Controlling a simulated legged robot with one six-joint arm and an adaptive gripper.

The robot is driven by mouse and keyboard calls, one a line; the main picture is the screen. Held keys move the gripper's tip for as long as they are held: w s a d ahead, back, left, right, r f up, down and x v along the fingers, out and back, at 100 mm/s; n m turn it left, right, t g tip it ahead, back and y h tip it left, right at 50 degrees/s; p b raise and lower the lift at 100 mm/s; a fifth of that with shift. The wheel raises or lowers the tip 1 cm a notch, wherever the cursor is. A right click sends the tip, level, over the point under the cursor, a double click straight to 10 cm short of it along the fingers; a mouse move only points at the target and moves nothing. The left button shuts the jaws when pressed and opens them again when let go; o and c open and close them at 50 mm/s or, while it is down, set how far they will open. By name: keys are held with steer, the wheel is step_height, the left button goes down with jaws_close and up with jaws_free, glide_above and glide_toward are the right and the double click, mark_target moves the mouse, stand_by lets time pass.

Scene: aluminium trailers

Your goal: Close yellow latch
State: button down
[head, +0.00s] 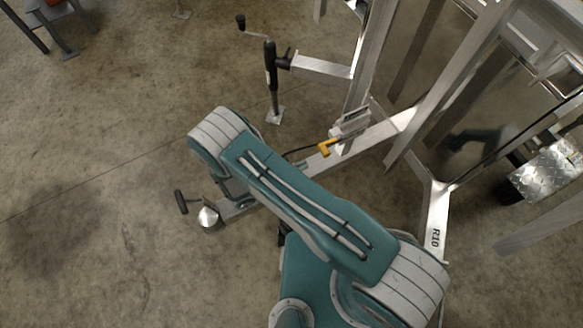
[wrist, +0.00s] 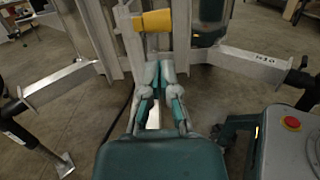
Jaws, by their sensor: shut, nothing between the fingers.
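The yellow latch (head: 326,147) shows in the head view beside a silver bracket on the trailer's frame. In the wrist view the yellow latch (wrist: 147,21) sticks out sideways at the top, next to a metal upright. My gripper (wrist: 158,70) is shut and empty in the wrist view. Its fingertips lie just below the latch in the picture and look apart from it, though the depth gap is hard to judge. In the head view my gripper is not clearly visible; my teal arm covers part of the area.
A jack stand with a black handle (head: 271,66) stands behind the latch. A round-ended hitch (head: 208,217) sticks out left of my arm. Bare concrete floor (head: 90,150) lies open at left.

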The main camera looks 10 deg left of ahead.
steer(key=shift+x, duration=2.25)
steer(key=shift+a, duration=0.15)
